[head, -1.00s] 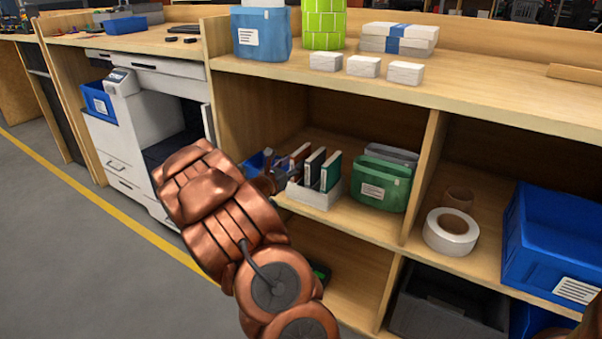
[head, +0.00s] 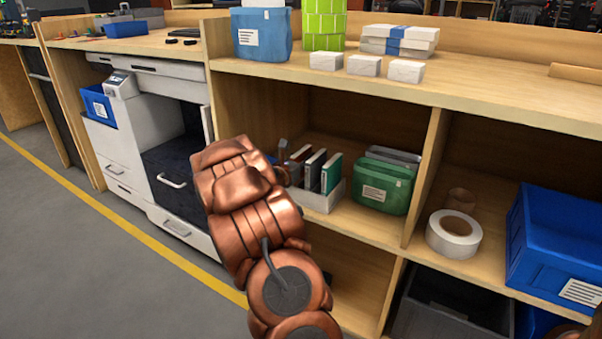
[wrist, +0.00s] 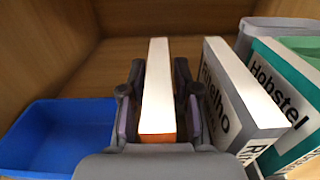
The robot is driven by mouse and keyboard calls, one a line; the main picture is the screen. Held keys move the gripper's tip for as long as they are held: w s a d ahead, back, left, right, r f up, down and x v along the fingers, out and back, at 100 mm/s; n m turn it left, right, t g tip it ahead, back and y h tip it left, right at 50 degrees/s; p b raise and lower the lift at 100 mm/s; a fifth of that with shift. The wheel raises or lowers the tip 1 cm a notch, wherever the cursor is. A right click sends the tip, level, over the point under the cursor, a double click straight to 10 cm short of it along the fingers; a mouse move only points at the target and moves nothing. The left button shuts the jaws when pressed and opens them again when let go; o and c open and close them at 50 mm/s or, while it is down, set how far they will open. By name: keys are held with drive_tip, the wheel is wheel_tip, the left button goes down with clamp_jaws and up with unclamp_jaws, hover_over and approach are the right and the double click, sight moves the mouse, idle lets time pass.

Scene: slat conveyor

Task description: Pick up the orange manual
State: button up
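The orange manual (wrist: 157,110) stands upright in the wrist view, a pale top edge running away from me and an orange strip at its near end. My gripper (wrist: 159,67) is open, one dark finger on each side of the manual, with narrow gaps at the fingertips. Touch lower down cannot be told. In the head view, my gripper (head: 283,160) reaches the left side of the manuals' pale holder (head: 322,200), and my arm hides part of the shelf.
A blue bin (wrist: 55,135) lies left of the manual. A green bin (head: 383,185) stands right of the holder, close by. The shelf divider (head: 425,180), upper board (head: 470,90) and tape roll (head: 453,234) lie further right.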

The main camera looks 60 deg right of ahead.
clamp_jaws()
